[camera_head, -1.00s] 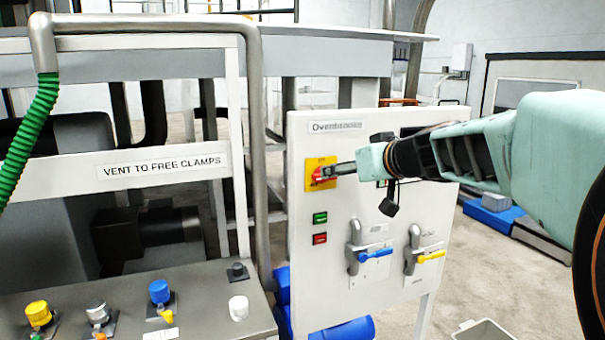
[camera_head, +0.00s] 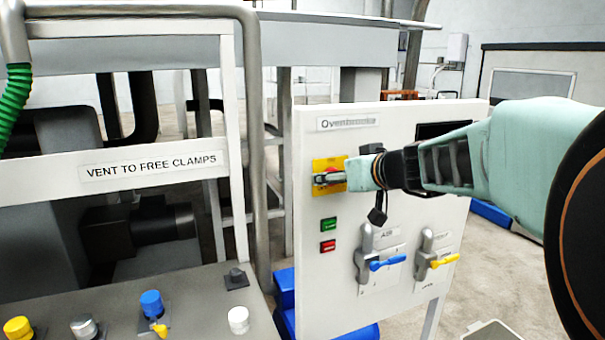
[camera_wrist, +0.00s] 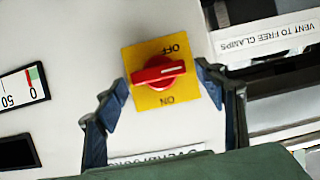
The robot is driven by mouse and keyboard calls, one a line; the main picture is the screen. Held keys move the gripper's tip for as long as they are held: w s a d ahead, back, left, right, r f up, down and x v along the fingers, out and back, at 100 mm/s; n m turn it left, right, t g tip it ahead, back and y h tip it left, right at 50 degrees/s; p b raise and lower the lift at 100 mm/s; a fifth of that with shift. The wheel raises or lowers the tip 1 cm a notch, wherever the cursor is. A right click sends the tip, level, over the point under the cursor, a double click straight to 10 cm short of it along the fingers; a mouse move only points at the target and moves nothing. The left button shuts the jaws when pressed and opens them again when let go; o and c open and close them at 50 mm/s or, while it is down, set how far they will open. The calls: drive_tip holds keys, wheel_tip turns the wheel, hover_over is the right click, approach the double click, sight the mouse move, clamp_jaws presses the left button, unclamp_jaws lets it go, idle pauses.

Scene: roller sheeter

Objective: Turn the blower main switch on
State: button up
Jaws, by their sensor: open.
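The blower main switch is a red rotary knob on a yellow plate (camera_head: 322,165) at the upper left of the white Ovenbrooke panel (camera_head: 345,262). In the wrist view the red knob (camera_wrist: 158,70) sits on the yellow plate, its grip bar lying crosswise between the OFF and ON labels, with its pale-marked end to the right. My gripper (camera_wrist: 164,92) is open, one finger on each side of the plate, apart from the knob in the picture. In the head view my gripper (camera_head: 326,177) reaches in from the right and partly covers the knob.
Green (camera_head: 328,224) and red (camera_head: 328,246) buttons lie below the switch. A blue-handled valve (camera_head: 388,262) and a yellow-handled valve (camera_head: 444,261) stick out lower down. A grey console (camera_head: 200,310) with knobs stands at the lower left.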

drive_tip(key=c, duration=1.2)
drive_tip(key=shift+o, duration=0.2)
drive_tip(key=shift+f+b, duration=0.1)
drive_tip(key=shift+b, duration=0.4)
drive_tip(key=shift+w+d+f+m+t+y+b, duration=0.2)
drive_tip(key=shift+m+y+b, duration=1.05)
drive_tip(key=shift+m+b, duration=1.3)
drive_tip(key=shift+s+d+f+m+t+y+b, duration=0.2)
drive_tip(key=shift+m+y+b, duration=1.35)
drive_tip(key=shift+b, duration=1.55)
drive_tip(key=shift+w+d+f+m+t+y+b, duration=0.2)
drive_tip(key=shift+m+y+b, duration=0.7)
drive_tip(key=shift+m+b, duration=1.85)
drive_tip(key=shift+d+r, duration=0.1)
drive_tip(key=o, duration=1.2)
drive_tip(key=shift+c, duration=0.2)
